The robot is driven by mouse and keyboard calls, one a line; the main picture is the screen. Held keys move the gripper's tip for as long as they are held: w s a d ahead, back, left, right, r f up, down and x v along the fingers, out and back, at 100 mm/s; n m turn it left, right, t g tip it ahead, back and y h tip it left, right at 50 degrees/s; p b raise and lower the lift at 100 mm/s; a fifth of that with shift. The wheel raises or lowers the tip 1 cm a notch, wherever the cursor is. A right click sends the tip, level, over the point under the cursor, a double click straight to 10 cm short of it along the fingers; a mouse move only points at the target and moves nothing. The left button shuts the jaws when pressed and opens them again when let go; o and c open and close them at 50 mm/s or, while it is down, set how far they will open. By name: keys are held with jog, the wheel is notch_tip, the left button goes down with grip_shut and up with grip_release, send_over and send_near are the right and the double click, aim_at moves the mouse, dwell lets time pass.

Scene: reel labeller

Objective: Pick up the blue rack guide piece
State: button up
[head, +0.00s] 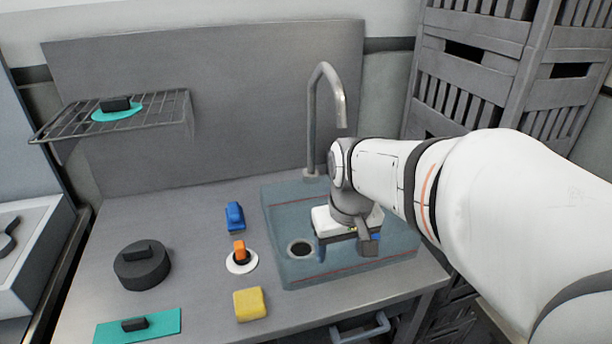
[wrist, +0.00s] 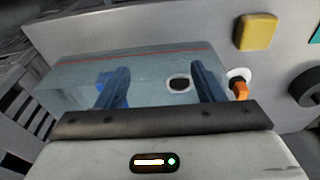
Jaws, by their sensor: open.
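A blue piece with a raised top (head: 235,217) stands on the counter just left of the sink in the head view. Another blue patch shows in the wrist view (wrist: 116,91), inside the sink and partly hidden behind one finger; its shape is unclear. I cannot tell which of the two is the rack guide piece. My gripper (head: 345,250) is over the sink, pointing down, with its fingers apart and nothing seen between them. In the wrist view the two blue-grey fingers (wrist: 160,72) frame the sink floor beside the drain.
The sink (head: 290,270) has a tall faucet (head: 312,110) behind it. Left of it are an orange piece on a white disc (head: 240,251), a yellow sponge (head: 250,304), a dark round lidded thing (head: 142,268) and a teal board (head: 160,325). A wire shelf (head: 75,120) hangs at left.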

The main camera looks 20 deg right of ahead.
jog(key=w+d+f+g+b, duration=0.1)
jog(key=w+d+f, duration=0.2)
jog(key=w+d, duration=0.55)
jog(key=w+d+f+g, duration=0.1)
jog(key=w+d+f, duration=0.35)
jog(key=w, duration=0.65)
jog(key=f, duration=0.6)
jog(key=shift+w+d+f, duration=0.2)
jog(key=shift+d+f, duration=0.05)
jog(key=shift+d, duration=0.05)
jog(key=c, duration=1.2)
